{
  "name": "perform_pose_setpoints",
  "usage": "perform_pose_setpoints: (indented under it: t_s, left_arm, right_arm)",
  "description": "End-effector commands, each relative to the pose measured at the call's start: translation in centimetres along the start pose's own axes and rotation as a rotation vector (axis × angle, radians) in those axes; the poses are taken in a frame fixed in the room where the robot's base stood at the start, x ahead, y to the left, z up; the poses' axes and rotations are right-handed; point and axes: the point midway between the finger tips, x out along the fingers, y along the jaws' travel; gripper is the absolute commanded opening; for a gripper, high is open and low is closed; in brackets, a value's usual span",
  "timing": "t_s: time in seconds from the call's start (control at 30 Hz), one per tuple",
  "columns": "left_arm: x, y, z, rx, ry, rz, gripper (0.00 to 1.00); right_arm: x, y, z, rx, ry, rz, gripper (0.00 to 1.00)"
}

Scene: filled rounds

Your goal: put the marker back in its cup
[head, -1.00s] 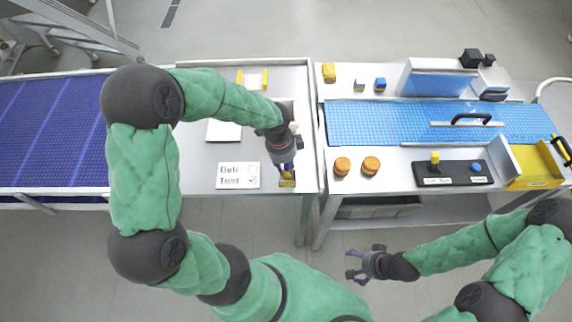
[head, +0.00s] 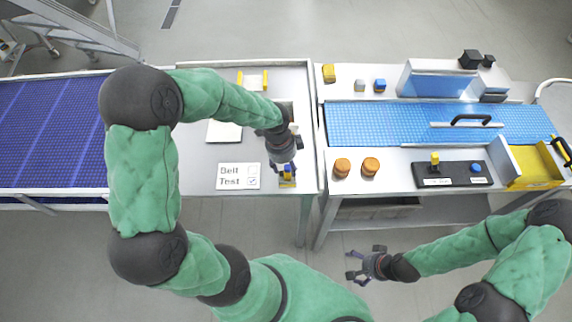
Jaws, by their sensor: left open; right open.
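A small yellow cup (head: 288,183) stands near the front right corner of the left table. A blue-topped piece that looks like the marker (head: 288,170) is upright at the cup, apparently in it; how deep it sits is too small to tell. My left gripper (head: 285,168) points down right over the cup, open, with its fingers around or just above the blue top. Whether the fingers touch it I cannot tell. My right gripper (head: 362,266) is open and empty, in front of the right table and away from the cup.
A checklist card (head: 239,176) reading "Belt" and "Test" lies left of the cup, with a tick beside Test. A white sheet (head: 222,131) and a yellow-ended holder (head: 252,80) lie farther back. The right table holds orange rounds (head: 371,166), a blue belt (head: 375,124) and a black button panel (head: 452,174).

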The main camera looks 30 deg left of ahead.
Motion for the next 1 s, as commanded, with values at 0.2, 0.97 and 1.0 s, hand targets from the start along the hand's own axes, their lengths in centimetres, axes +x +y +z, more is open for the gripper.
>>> perform_pose_setpoints:
  t_s: [0.2, 0.97, 1.0]
  left_arm:
    - [-4.3, -0.2, 0.0, 0.0, 0.001, -0.008, 0.52]
    - [-11.5, 0.0, 0.0, 0.0, 0.0, -0.001, 0.52]
    - [-11.5, 0.0, 0.0, 0.0, 0.0, -0.001, 0.52]
  right_arm:
    - [-0.8, -0.3, 0.0, 0.0, 0.0, 0.0, 0.87]
    - [-1.6, -0.6, 0.1, 0.0, 0.0, 0.0, 0.87]
    - [-1.6, -0.6, 0.1, 0.0, 0.0, 0.0, 0.87]
